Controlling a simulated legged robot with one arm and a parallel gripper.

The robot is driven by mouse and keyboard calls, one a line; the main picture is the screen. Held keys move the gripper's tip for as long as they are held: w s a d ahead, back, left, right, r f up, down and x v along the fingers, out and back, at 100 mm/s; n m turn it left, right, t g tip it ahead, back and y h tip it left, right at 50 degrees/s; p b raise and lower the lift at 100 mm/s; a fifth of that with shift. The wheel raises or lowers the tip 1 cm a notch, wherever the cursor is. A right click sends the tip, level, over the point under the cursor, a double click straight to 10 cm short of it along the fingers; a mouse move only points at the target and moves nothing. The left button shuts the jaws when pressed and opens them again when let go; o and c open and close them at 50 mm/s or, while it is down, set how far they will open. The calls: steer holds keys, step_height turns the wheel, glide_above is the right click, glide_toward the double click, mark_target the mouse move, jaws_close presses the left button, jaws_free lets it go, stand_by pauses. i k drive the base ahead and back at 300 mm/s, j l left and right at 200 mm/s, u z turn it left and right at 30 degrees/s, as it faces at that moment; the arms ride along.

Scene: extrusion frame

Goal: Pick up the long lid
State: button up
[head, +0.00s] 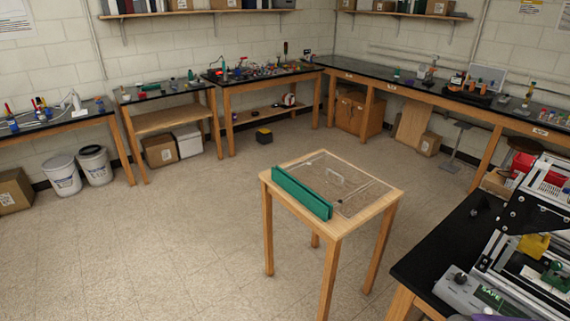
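A small wooden table (381,206) stands alone in the middle of the floor. A long green piece (301,193) lies along its left edge; it is the longest thing on the table, and I take it for the long lid. My gripper is not in view, and nothing is seen touching the green piece.
A black-topped bench (430,262) with a white-and-black machine (535,235) stands close at the right front. Benches line the back walls. White buckets (63,175) and a cardboard box (14,190) stand at left. The floor left of and behind the small table is mostly clear.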

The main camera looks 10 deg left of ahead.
mark_target(337, 180)
steer(key=i+j+u, duration=0.6)
steer(key=u, duration=0.2)
steer(key=i+j+u, duration=0.1)
steer(key=i+u, duration=0.7)
steer(key=i+z, duration=0.45)
steer(key=i, duration=0.15)
steer(key=i+j+z, duration=0.4)
steer(key=i, duration=0.15)
steer(key=i+l+z, duration=0.2)
steer(key=z, duration=0.2)
steer(key=i+l+z, duration=0.1)
steer(key=z, duration=0.35)
steer(key=i+z, duration=0.55)
steer(key=z, duration=0.3)
